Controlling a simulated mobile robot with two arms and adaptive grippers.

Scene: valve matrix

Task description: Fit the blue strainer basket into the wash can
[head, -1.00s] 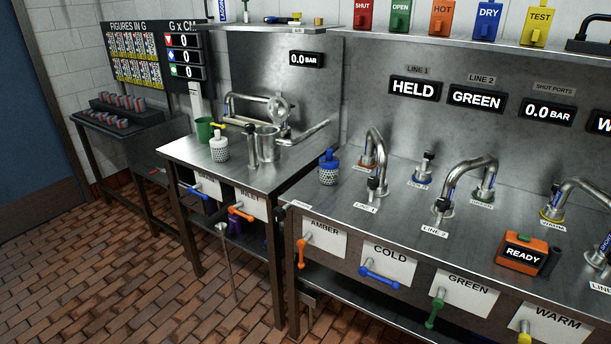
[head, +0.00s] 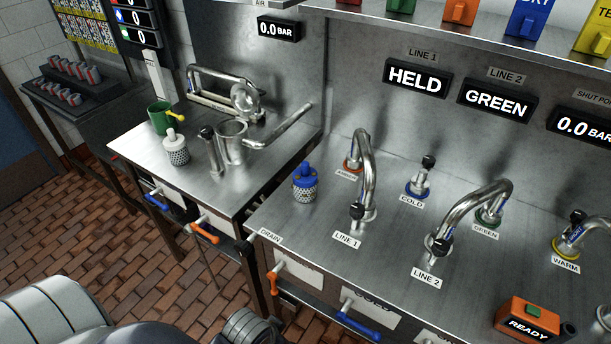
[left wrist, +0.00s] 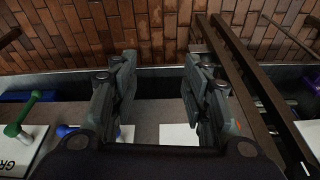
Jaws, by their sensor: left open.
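The blue strainer basket (head: 305,185), with a blue top and a pale perforated body, stands upright on the bench left of the Line 1 tap. An open metal can (head: 232,143), likely the wash can, stands on the left table; its inside is hidden. My left gripper (left wrist: 157,72) is open and empty in the left wrist view, pointing over the bench front, with the brick floor beyond. It is apart from the basket and the can, and neither shows in that view. My right gripper is in neither current view.
A white-topped strainer basket (head: 176,149) and a green mug (head: 160,117) stand left of the can. The Line 1 tap (head: 366,180) rises close right of the blue basket. Coloured valve handles, like the orange one (head: 204,232), stick out along the fronts.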

